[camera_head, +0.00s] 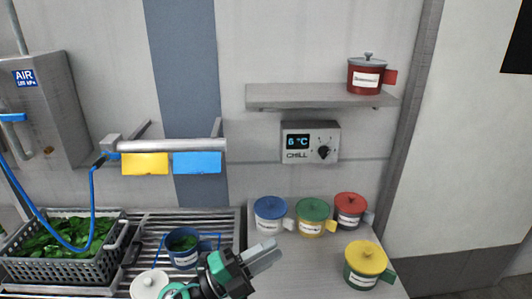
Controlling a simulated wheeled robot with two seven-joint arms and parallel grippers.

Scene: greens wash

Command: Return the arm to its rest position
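My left gripper (275,249) is at the bottom centre. Its two pale fingers point up and right and lie side by side with hardly any gap, and nothing shows between them. The fingers are over the counter, just below the blue-lidded pot. My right gripper is not in view. A blue pot with greens (181,246) stands on the slatted rack to the left of my gripper. A white lid with a knob (149,285) lies at the bottom edge, partly cut off by the frame.
A grey basket of greens (112,266) stands at left. Pots with blue (269,208), green (312,209), red (350,204) and yellow (367,258) lids stand on the right counter. A red pot (365,76) is on the shelf (300,95). A spray bar (172,145) overhangs the rack.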

